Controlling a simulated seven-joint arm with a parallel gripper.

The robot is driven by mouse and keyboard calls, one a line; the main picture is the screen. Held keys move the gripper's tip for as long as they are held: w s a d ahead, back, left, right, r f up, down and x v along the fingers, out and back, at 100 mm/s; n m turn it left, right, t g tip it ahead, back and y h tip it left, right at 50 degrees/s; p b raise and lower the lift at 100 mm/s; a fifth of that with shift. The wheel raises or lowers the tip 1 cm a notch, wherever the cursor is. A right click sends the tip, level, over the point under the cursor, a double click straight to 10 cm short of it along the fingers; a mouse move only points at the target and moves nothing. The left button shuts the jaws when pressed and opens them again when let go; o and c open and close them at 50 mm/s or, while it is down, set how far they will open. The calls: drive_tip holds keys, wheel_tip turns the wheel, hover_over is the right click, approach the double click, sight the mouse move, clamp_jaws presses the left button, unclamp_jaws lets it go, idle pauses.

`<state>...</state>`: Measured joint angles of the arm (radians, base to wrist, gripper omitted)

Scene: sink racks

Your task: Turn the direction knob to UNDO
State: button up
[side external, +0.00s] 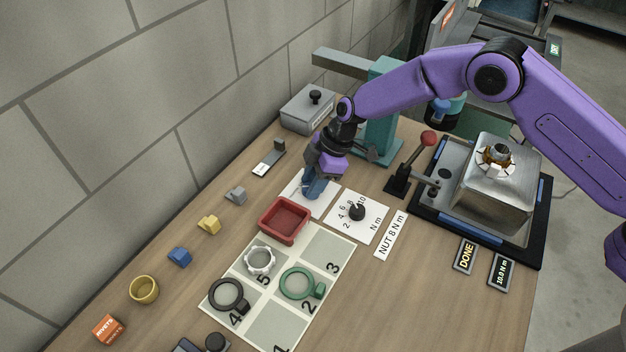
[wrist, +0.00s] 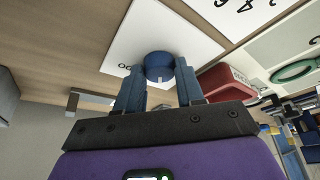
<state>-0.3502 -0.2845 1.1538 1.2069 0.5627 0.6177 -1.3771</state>
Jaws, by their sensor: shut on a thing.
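The direction knob (wrist: 159,66) is a blue round knob with a white mark, on a white card (wrist: 190,38) with partly hidden lettering. My gripper (wrist: 159,82) is shut on the knob, one blue finger on each side. In the side external view my gripper (side external: 314,186) reaches down onto the white card (side external: 325,207), just behind the red tray. There the knob is hidden by the fingers. Only a letter or two shows at the card's left edge in the wrist view, so which word the mark faces cannot be told.
A red tray (side external: 263,222) stands close beside the card. A black torque knob (side external: 357,212) on a numbered card is to the right. A red-tipped lever (side external: 428,138) and a metal block (side external: 495,195) stand farther right. Rings lie on a numbered mat (side external: 330,240) in front.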

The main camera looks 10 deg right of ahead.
drive_tip(key=m, duration=0.2)
drive_tip(key=m+t, duration=0.1)
drive_tip(key=m, duration=0.1)
drive_tip(key=m+t, duration=0.1)
drive_tip(key=m, duration=0.1)
drive_tip(key=shift+s+a+m+h, duration=0.1)
drive_tip(key=shift+s+m+h, duration=0.15)
drive_tip(key=shift+m+h, duration=0.15)
drive_tip(key=m+t, duration=0.1)
drive_tip(key=m, duration=0.2)
drive_tip(key=shift+s+a+t+h, duration=0.1)
drive_tip(key=shift+t+h, duration=0.2)
drive_tip(key=shift+h, duration=0.1)
drive_tip(key=shift+m+h, duration=0.5)
drive_tip(key=shift+m, duration=1.1)
drive_tip(key=shift+m+t, duration=0.3)
drive_tip(key=shift+m, duration=0.2)
drive_tip(key=o, duration=1)
drive_tip(key=shift+o, duration=0.2)
